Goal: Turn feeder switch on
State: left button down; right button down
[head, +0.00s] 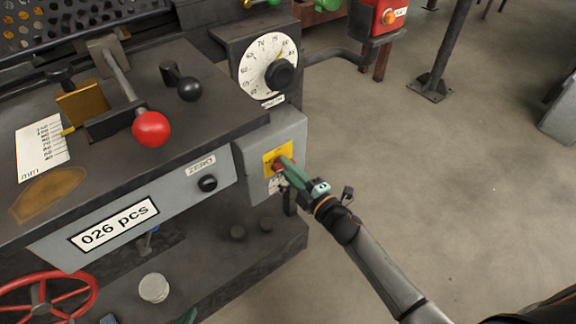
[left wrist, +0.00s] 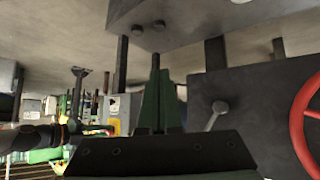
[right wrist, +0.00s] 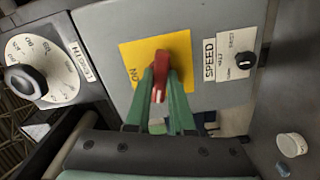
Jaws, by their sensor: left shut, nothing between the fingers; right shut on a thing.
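The feeder switch is a red handle (right wrist: 160,78) on a yellow plate (head: 269,162) on the grey box at the machine's right end. The plate also shows in the right wrist view (right wrist: 178,45), with the word ON printed at its left. My right gripper (head: 286,166) has its green fingers closed around the red handle; they also show in the right wrist view (right wrist: 160,88). The fingers hide part of the handle and plate. My left gripper (left wrist: 158,100) is shut and empty, low by the machine's front; only a green bit shows at the head view's bottom edge.
A SPEED knob (right wrist: 244,59) sits beside the switch, and a LENGTH dial (head: 267,66) is above it. A red ball lever (head: 151,129) stands on the machine top. A red handwheel (head: 42,296) is at lower left. The floor at right is open.

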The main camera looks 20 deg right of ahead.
jog(key=shift+m+p, duration=2.8)
jog(key=shift+m, duration=4.5)
jog(key=c, duration=0.8)
grip_release()
